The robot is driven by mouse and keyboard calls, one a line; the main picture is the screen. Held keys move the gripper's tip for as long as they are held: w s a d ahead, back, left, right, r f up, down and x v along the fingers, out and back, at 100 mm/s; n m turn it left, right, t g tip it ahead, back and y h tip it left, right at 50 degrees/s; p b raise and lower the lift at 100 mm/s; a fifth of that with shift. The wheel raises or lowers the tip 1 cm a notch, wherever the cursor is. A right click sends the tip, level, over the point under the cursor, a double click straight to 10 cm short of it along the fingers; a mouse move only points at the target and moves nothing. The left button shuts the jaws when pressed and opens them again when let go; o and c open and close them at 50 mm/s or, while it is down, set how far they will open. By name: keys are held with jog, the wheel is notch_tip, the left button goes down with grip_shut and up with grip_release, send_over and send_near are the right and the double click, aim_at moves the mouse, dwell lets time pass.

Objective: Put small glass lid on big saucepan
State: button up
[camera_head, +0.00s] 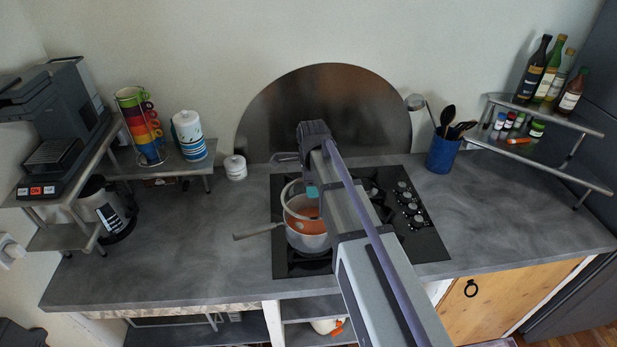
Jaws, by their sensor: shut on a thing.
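A saucepan (297,243) with orange-red contents stands on the front left of the hob, its long handle pointing left. A round glass lid (284,201) with a pale rim shows tilted above the back of this pan. I cannot tell whether its rim touches the pan. My gripper (312,191) is at the lid, pointing down, and is shut on it. My arm hides the right side of the pan and part of the lid, and the grip itself is hard to see.
The black hob (290,266) has knobs at its right. Another handle (284,157) shows behind my arm. A white jar (235,168) stands left of the hob, a blue utensil pot (442,154) right. The counter on both sides of the hob is mostly clear.

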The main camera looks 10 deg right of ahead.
jog(key=shift+d+f+b, duration=0.15)
jog(key=shift+f+b, duration=0.4)
notch_tip(320, 180, down, 5)
jog(key=b, duration=0.4)
jog(key=shift+r+b, duration=0.15)
jog(key=shift+b, duration=0.2)
jog(key=shift+f+b, duration=0.4)
jog(key=shift+f, duration=0.05)
jog(key=o, duration=1.3)
jog(key=shift+c, duration=0.2)
notch_tip(320, 180, up, 11)
jog(key=p, duration=1.1)
jog(key=shift+r, duration=0.1)
